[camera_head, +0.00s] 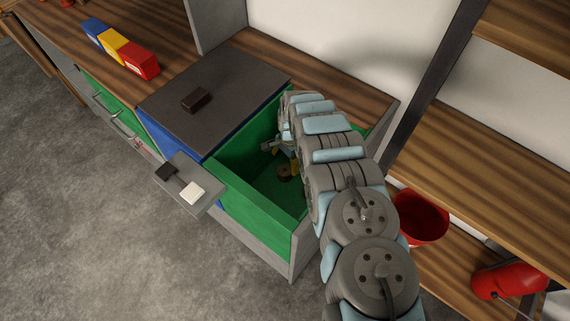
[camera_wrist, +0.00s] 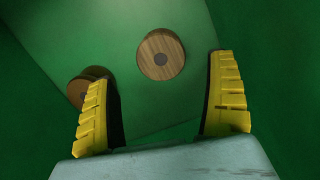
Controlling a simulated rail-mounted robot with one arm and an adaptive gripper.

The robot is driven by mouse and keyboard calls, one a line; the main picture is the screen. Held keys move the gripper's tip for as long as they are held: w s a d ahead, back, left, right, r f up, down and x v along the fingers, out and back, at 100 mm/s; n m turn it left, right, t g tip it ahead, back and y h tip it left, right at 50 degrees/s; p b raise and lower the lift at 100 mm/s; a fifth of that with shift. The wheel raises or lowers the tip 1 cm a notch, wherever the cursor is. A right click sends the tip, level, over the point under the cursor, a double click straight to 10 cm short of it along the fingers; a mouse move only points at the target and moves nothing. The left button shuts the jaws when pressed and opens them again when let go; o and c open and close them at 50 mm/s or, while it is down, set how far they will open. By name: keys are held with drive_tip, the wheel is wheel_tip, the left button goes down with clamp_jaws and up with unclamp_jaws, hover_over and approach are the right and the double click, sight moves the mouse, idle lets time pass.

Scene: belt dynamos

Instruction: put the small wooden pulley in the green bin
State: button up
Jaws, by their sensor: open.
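The green bin (camera_head: 246,207) is open at the top, beside a lidded blue bin. My gripper (camera_head: 284,158) is down inside it, with its yellow fingers spread apart. In the wrist view my gripper (camera_wrist: 163,104) is open, with nothing held between the fingers. A round wooden pulley (camera_wrist: 160,54) with a dark centre lies on the bin floor, beyond the gap between the fingers. A second wooden pulley (camera_wrist: 80,93) lies left of it, partly hidden by the left finger. One wooden pulley (camera_head: 285,174) shows in the head view. I cannot tell which is the small one.
A dark lid (camera_head: 215,85) with a block handle covers the blue bin. A grey ledge (camera_head: 180,178) holding a black and a white block juts out in front. Blue, yellow and red boxes (camera_head: 121,47) stand on the bench. A red bucket (camera_head: 420,217) stands at right.

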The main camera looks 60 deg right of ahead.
sight(287, 168)
drive_tip(key=shift+d+r+p, duration=0.15)
drive_tip(key=shift+r+p, duration=0.05)
drive_tip(key=shift+r, duration=0.85)
drive_tip(key=shift+d+r+p, duration=0.1)
drive_tip(key=shift+r+p, duration=0.1)
drive_tip(key=shift+r, duration=0.85)
